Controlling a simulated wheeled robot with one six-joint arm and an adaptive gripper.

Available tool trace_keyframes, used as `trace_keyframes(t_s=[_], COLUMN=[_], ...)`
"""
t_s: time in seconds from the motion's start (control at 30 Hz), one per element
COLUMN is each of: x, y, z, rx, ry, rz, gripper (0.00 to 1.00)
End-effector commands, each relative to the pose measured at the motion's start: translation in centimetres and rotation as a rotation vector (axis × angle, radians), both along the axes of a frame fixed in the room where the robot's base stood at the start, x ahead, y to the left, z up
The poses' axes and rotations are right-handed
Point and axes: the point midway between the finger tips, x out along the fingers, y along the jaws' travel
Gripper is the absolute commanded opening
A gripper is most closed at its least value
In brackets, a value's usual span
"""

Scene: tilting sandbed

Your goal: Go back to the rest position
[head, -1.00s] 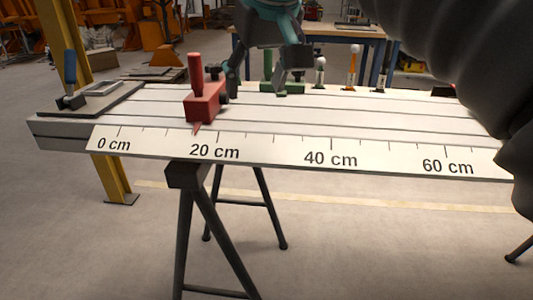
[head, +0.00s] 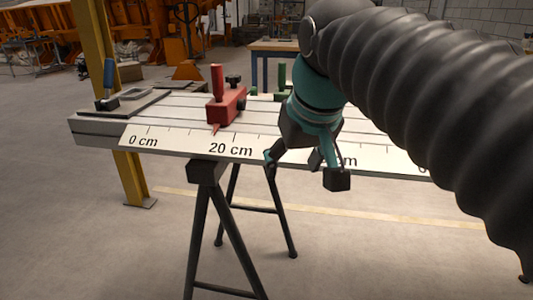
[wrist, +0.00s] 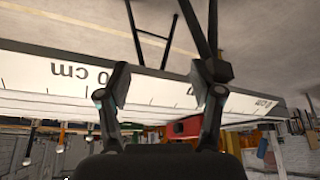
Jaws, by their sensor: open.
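My gripper (head: 303,168) is open and empty, hanging in front of the bench's ruler edge, to the right of the 20 cm mark. Its two fingers stand apart in the wrist view (wrist: 160,90), with the ruler edge upside down behind them. The red slider block (head: 227,105) with its upright red handle sits on the grooved bench (head: 165,108), its pointer near 20 cm. My gripper is to the right of the red block and apart from it. In the wrist view the red block (wrist: 186,128) shows partly behind a finger.
A blue-handled clamp (head: 108,85) stands on the bench's left end. A green block (head: 282,82) is partly hidden behind my gripper. Black trestle legs (head: 205,215) carry the bench, and a yellow post (head: 92,60) stands behind its left end. My arm hides the bench's right part.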

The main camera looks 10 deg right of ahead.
Motion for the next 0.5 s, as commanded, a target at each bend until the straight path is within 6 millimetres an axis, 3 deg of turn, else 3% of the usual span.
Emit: trace_keyframes(t_s=[0.43,0.5], x=[0.35,0.87], y=[0.00,0.08], z=[0.07,-0.71], rx=[0.002,0.003], ry=[-0.020,-0.033], rz=[-0.001,0.000], gripper=[0.66,0.66])
